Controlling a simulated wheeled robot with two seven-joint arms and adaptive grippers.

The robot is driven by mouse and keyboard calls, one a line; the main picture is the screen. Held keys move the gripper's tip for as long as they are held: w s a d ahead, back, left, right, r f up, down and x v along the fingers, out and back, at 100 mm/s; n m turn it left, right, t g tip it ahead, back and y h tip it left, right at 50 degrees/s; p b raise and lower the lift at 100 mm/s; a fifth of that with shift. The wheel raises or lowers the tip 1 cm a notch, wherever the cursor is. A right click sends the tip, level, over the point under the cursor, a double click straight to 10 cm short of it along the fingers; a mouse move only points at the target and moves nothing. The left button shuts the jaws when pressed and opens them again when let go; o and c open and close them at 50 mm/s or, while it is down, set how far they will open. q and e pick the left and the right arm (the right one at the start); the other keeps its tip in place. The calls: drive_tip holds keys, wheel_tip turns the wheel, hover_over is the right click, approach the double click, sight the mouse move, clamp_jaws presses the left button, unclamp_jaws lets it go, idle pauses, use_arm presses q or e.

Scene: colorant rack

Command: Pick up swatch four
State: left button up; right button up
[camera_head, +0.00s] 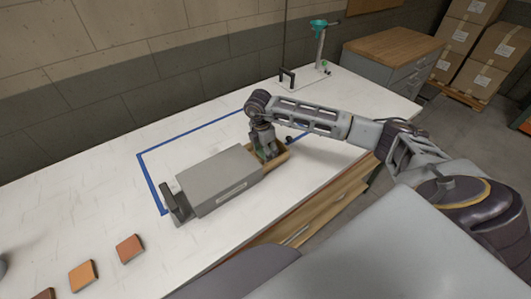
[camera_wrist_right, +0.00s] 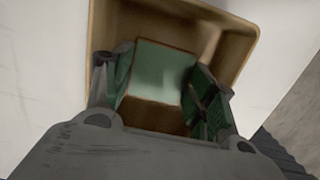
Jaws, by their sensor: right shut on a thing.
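My right gripper (camera_head: 266,151) points down into an open wooden tray (camera_head: 281,157) at the right end of a grey box (camera_head: 218,180). In the right wrist view, the fingers of my right gripper (camera_wrist_right: 165,82) are shut on a square swatch (camera_wrist_right: 160,72) with a pale green face and brown edges. The swatch is inside or just above the wooden tray (camera_wrist_right: 245,45); its exact height cannot be told. I cannot read a number on it. My left gripper is not in view.
A red-orange swatch (camera_head: 130,248), an orange swatch (camera_head: 83,276) and a dark red swatch (camera_head: 43,294) lie at the table's front left. Blue tape (camera_head: 149,184) outlines an area around the box. A green-topped stand (camera_head: 320,45) is at the back. The table's left middle is clear.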

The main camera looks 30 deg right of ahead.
wheel_tip(320, 180, up, 8)
drive_tip(key=shift+f+b, duration=0.1)
drive_tip(key=shift+b, duration=0.4)
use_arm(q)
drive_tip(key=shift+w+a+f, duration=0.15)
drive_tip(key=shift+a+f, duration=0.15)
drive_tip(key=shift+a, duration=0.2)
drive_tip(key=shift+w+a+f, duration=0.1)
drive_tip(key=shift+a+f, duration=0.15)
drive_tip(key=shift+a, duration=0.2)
use_arm(e)
drive_tip(key=shift+r, duration=0.75)
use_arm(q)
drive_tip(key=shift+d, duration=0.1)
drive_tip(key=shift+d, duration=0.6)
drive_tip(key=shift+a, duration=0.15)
use_arm(e)
drive_tip(key=shift+d, duration=0.1)
